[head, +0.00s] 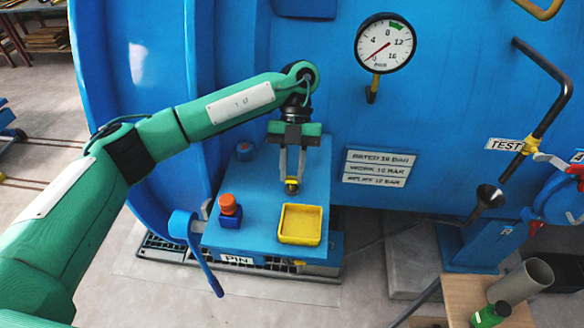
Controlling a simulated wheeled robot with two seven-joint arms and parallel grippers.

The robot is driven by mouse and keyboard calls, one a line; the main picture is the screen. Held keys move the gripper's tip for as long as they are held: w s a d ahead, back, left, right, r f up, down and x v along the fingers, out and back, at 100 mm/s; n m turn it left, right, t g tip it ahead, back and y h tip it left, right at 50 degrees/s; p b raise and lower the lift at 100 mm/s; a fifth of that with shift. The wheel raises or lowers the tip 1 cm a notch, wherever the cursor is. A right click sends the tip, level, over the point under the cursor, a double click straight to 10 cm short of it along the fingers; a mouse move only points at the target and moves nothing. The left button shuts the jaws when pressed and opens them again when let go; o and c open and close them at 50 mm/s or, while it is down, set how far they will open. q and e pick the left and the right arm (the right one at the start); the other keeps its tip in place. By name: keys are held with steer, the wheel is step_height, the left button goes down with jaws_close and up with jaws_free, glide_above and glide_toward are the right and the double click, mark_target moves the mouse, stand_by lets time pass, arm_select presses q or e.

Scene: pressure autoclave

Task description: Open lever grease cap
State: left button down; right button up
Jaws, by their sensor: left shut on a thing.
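My left gripper (291,182) points down over the blue bench (262,176) in front of the autoclave. It is shut on a small yellow-and-dark piece (291,187), which is mostly hidden between the fingertips. I cannot tell for sure whether this piece is the grease cap or its lever, or whether it touches the bench top. A yellow square tray (300,224) lies just in front of the gripper and looks empty. An orange cap (228,203) sits on a small blue block to the left. My right gripper is not in view.
The blue autoclave body (440,110) rises close behind the bench, with a pressure gauge (385,43). A blue lever (206,262) hangs at the bench's left.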

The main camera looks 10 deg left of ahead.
arm_select(q)
steer(key=shift+r, duration=0.1)
steer(key=c, duration=1.2)
jaws_free()
steer(key=shift+w+r+b, duration=0.3)
steer(key=shift+w+r, duration=0.05)
steer(key=shift+w, duration=0.05)
steer(key=b+v, duration=0.2)
steer(key=v, duration=1)
steer(key=shift+w+r, duration=0.2)
steer(key=shift+r, duration=0.15)
steer(key=shift+c, duration=0.3)
